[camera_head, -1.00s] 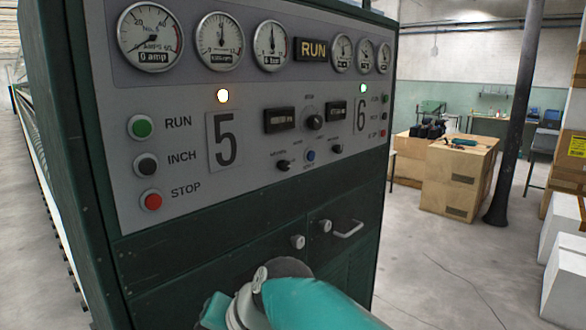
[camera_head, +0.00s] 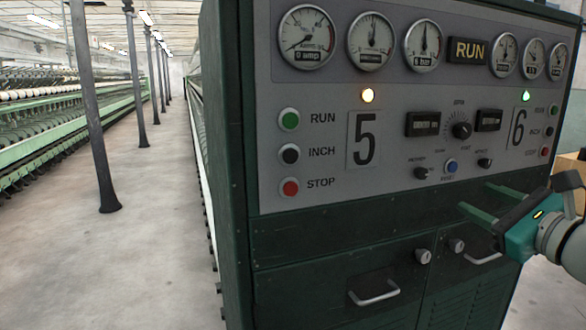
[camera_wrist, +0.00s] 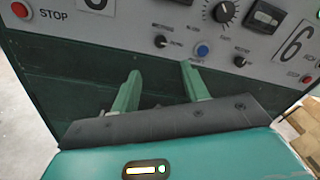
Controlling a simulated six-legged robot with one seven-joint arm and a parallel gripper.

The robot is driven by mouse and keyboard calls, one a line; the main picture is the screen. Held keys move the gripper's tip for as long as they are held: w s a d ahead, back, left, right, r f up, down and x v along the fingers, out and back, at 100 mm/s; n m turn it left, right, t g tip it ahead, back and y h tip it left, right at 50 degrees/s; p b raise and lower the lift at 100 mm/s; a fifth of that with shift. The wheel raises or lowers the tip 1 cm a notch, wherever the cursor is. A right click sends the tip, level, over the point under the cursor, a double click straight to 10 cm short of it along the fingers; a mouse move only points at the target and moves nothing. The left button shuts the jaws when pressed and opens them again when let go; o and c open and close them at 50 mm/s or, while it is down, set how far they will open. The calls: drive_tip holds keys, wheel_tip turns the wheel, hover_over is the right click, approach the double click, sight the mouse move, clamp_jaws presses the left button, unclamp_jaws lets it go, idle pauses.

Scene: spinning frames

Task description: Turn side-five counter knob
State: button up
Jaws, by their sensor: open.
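The grey control panel (camera_head: 330,130) of a dark green cabinet carries a large 5 on its left and a 6 on its right. A small black knob (camera_head: 421,173) sits on the side nearer the 5. It also shows in the wrist view (camera_wrist: 160,41), above and between my fingertips. Its label is too small to read. My gripper (camera_head: 476,197) is open and empty, in front of the panel's lower right part. In the wrist view its two green fingers (camera_wrist: 160,70) point towards the panel, below the knob row. No contact with the knob shows.
A blue button (camera_head: 451,166), a larger dial knob (camera_head: 462,130) and another small knob (camera_head: 485,163) are close by. RUN, INCH and STOP buttons (camera_head: 290,188) are at left. Cabinet handles (camera_head: 374,292) project below. The aisle floor (camera_head: 120,260) at left is open.

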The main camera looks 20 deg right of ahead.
sight(424, 174)
drive_tip(key=w, duration=1.3)
drive_tip(key=shift+w+d, duration=0.15)
drive_tip(key=shift+w, duration=0.2)
clamp_jaws()
